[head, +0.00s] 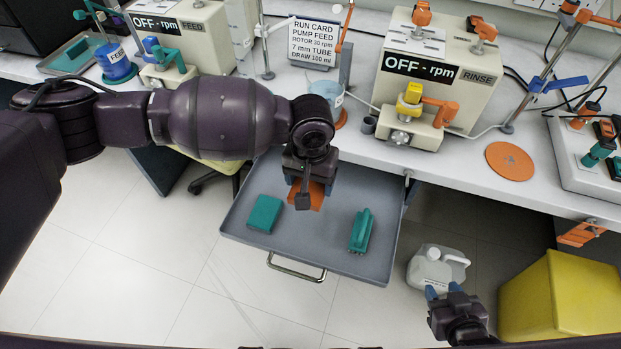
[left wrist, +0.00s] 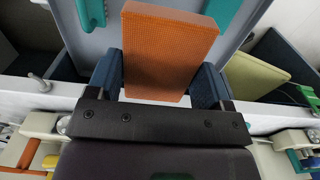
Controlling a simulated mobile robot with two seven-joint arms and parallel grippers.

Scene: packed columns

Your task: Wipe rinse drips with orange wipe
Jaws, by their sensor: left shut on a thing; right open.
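The orange wipe (head: 317,196) is a thick textured block. It shows large in the left wrist view (left wrist: 165,50), between two dark blue fingers. My left gripper (head: 305,191) is shut on it, over the open grey drawer (head: 290,238); the arm partly hides it in the head view. I cannot tell how far above the drawer floor it is. My right gripper (head: 445,291) is open and empty at the lower right, near a white jug. The RINSE pump (head: 436,75) stands on the bench (head: 455,158). I cannot make out any drips.
A teal block (head: 265,213) and a teal clamp-like tool (head: 361,231) lie in the drawer. A white jug (head: 436,268) and a yellow bin (head: 560,295) stand on the floor. An orange disc (head: 510,161) lies on the bench right of the RINSE pump.

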